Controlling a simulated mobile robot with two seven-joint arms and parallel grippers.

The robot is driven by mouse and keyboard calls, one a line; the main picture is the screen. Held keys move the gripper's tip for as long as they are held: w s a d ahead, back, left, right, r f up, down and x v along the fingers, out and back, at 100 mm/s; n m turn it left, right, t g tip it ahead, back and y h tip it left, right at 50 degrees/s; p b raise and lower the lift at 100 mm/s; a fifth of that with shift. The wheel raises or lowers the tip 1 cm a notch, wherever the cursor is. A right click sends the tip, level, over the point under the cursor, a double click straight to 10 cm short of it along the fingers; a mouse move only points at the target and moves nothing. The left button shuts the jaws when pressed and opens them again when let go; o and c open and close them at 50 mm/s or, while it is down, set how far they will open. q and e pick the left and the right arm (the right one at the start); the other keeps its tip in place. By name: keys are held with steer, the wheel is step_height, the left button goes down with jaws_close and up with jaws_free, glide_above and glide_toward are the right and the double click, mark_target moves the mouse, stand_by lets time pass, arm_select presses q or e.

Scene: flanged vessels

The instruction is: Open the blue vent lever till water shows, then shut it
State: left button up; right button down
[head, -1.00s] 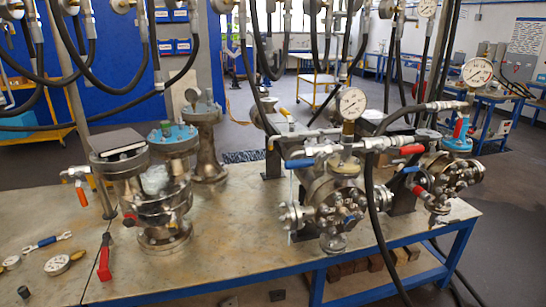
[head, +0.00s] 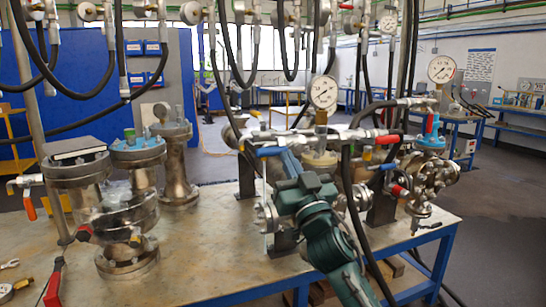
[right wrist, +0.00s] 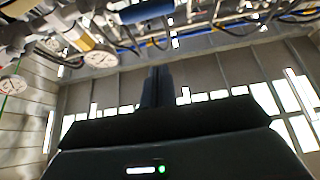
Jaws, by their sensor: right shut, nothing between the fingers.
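The blue vent lever (head: 270,152) lies roughly level on the pipework left of the pressure gauge (head: 323,92), above the flanged vessel (head: 268,214). It looks to be the blue bar at the top edge of the right wrist view (right wrist: 148,10). My right gripper (head: 289,158) is in front of the vessel, its shut, empty fingers pointing up close to the lever's right part. I cannot tell whether they touch it. The shut fingers (right wrist: 156,84) also show in the right wrist view, apart from the blue bar in the picture. My arm hides much of the vessel. No water is visible. My left gripper is out of view.
A red lever (head: 388,139) sits right of the gauge. Black hoses (head: 352,205) hang close to my right arm. Other flanged vessels (head: 124,220) stand on the left of the bench (head: 190,270). A second gauge (head: 441,69) is at the right.

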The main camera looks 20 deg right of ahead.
step_height(320, 180, up, 5)
steer(key=p, duration=0.1)
glide_above(274, 152)
steer(key=s, duration=0.3)
arm_select(q)
steer(key=shift+b, duration=0.6)
arm_select(e)
steer(key=f, duration=0.1)
steer(key=w+f, duration=0.1)
steer(key=f, duration=0.2)
steer(key=shift+w+a+f, duration=0.15)
steer(key=shift+a+f, duration=0.1)
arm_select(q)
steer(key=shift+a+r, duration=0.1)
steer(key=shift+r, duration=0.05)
arm_select(e)
steer(key=shift+f, duration=0.1)
steer(key=shift+f+n+y, duration=0.15)
steer(key=shift+n+y, duration=0.25)
steer(key=shift+n, duration=0.2)
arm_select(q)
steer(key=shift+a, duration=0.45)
